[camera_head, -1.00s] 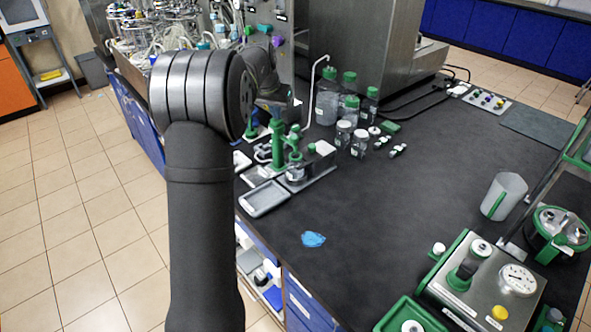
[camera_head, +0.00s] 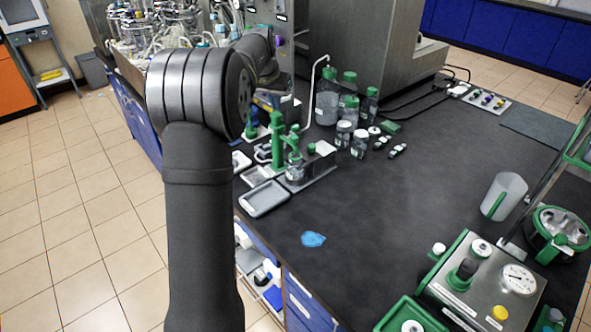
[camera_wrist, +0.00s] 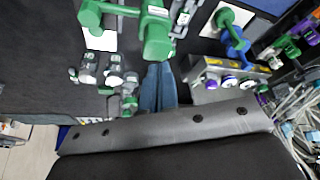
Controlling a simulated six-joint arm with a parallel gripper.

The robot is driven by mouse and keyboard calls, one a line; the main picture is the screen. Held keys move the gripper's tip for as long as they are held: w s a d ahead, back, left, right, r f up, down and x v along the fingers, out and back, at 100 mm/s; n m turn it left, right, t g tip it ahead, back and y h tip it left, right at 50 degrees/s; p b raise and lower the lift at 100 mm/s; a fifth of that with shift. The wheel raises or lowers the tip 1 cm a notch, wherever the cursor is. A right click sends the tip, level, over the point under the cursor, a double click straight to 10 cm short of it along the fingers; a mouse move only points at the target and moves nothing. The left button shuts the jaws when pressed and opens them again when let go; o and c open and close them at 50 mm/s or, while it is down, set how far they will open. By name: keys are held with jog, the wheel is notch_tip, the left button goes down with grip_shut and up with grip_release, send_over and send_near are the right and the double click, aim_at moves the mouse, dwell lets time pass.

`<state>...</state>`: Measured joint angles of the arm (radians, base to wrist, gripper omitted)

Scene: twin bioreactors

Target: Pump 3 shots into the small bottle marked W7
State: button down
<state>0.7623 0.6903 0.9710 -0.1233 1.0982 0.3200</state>
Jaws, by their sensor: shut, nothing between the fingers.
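A green pump stand (camera_head: 277,142) and a clear bottle with a green pump top (camera_head: 295,168) stand on a tray near the bench's left edge. Green pump parts (camera_wrist: 155,32) show at the top of the wrist view, just beyond my gripper (camera_wrist: 158,68). Its blue-grey fingers are shut together and empty, apart from the pump parts as far as I can tell. Small bottles (camera_wrist: 88,68) lie to the left of the fingers in the wrist view. No label reading W7 is legible. My arm hides the gripper in the head view.
Several green-capped bottles (camera_head: 349,103) and small jars (camera_head: 359,143) stand behind and right of the pump. A grey tray (camera_head: 264,198) lies in front. A blue item (camera_head: 313,239) lies on the open bench. A clear jug (camera_head: 504,196) and a gauge box (camera_head: 484,283) are at the right.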

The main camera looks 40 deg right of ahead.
aim_at(276, 114)
jog(key=shift+f, duration=1.75)
jog(key=shift+r, duration=1.75)
jog(key=shift+f, duration=1.7)
jog(key=shift+r, duration=1.7)
